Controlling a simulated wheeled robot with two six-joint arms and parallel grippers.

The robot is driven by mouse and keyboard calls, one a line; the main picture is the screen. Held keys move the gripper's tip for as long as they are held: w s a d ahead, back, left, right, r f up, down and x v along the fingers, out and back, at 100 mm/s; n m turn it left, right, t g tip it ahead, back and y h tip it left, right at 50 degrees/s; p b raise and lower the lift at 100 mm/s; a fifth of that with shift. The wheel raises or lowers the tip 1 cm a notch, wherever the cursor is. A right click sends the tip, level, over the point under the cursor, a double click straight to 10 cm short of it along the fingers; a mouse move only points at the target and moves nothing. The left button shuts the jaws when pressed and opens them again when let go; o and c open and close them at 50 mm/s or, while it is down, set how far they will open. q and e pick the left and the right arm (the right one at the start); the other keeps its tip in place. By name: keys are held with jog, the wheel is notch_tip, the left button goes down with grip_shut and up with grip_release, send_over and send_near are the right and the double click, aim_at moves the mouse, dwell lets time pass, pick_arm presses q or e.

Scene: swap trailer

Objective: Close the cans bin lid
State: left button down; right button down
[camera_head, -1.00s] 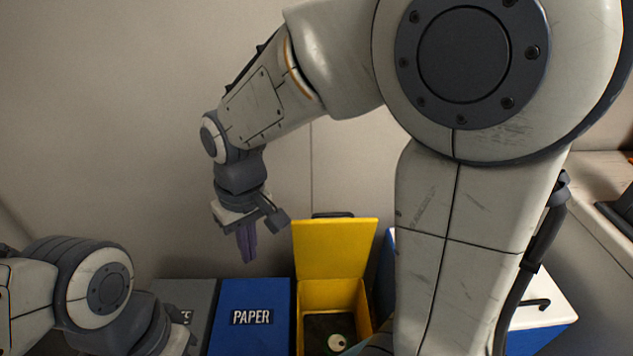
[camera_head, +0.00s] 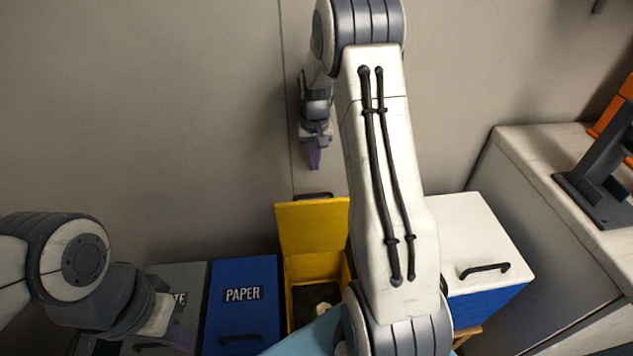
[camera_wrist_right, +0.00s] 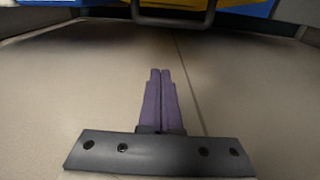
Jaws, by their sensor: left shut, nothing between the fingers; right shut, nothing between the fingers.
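The yellow bin (camera_head: 289,299) stands with its yellow lid (camera_head: 308,229) raised open against the back; no label on it shows. A dark handle (camera_head: 313,196) sits at the lid's top edge. My right gripper (camera_head: 314,166) is shut and empty above that handle, close to the back wall. In the right wrist view its purple fingers (camera_wrist_right: 160,74) are together, and a handle bar (camera_wrist_right: 173,24) crosses beyond the tips, apart from them. My left gripper (camera_head: 182,338) is low at the left over the grey bin, shut and empty.
A blue bin lid marked PAPER (camera_head: 240,292) and a grey lid (camera_head: 183,273) are closed at the left. A white-topped blue box (camera_head: 470,235) stands to the right, beside a counter (camera_head: 535,150). My right arm hides part of the yellow bin.

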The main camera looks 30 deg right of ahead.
jog(key=shift+s+a+f, duration=0.3)
jog(key=shift+s+f, duration=0.25)
jog(key=shift+f, duration=0.15)
jog(key=shift+s+a+f, duration=0.25)
jog(key=shift+s+f, duration=0.3)
jog(key=shift+f, duration=0.1)
jog(key=shift+s+a+f, duration=0.3)
jog(key=shift+s+f, duration=0.25)
jog(key=shift+f, duration=0.15)
